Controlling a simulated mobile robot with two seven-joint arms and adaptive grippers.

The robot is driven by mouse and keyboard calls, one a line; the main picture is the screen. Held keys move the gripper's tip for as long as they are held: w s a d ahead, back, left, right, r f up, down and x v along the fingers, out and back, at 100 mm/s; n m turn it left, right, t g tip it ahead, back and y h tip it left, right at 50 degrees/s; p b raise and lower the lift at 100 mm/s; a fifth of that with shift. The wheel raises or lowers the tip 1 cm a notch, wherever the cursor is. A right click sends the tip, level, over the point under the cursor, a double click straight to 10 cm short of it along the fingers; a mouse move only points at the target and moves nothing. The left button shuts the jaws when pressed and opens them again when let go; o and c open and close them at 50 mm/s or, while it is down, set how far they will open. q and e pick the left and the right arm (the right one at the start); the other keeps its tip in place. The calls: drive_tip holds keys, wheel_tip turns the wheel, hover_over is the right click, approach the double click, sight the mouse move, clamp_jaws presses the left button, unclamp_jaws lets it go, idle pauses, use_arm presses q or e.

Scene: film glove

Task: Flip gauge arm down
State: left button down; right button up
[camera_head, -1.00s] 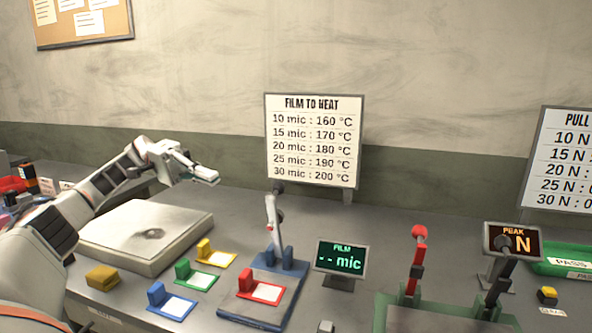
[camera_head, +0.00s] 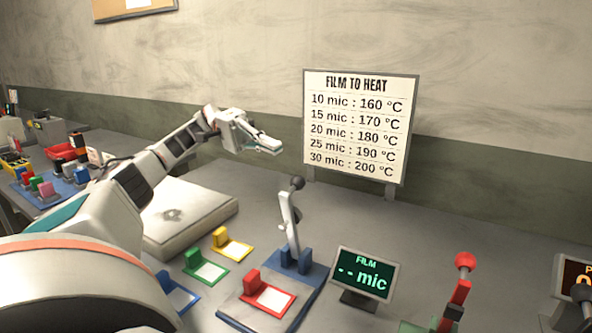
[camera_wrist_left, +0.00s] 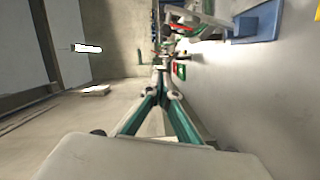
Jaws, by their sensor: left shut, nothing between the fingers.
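The gauge arm (camera_head: 290,215) is a white lever with a dark round knob on top. It stands nearly upright between blue brackets on the blue gauge base (camera_head: 312,283). A red-framed film card (camera_head: 268,296) with a red tab lies on the base in front of it. The film display (camera_head: 364,274) to its right reads "-- mic". My left gripper (camera_head: 275,148) is shut and empty, in the air up and to the left of the knob, apart from it. Its closed fingers also show in the left wrist view (camera_wrist_left: 163,84). My right gripper is not in view.
A white flat slab (camera_head: 190,212) lies behind my left arm. Green (camera_head: 206,269) and yellow (camera_head: 233,247) film cards lie left of the gauge. A heat chart (camera_head: 358,125) stands behind. A red-knobbed lever (camera_head: 463,266) stands at right.

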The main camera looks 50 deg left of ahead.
use_arm(q)
drive_tip(key=shift+d, duration=0.15)
drive_tip(key=s+d+f+p, duration=0.1)
drive_tip(key=s+d+p, duration=0.1)
drive_tip(key=d, duration=0.9)
drive_tip(key=shift+s+f+p, duration=0.35)
drive_tip(key=shift+s+p, duration=0.05)
drive_tip(key=shift+p, duration=0.1)
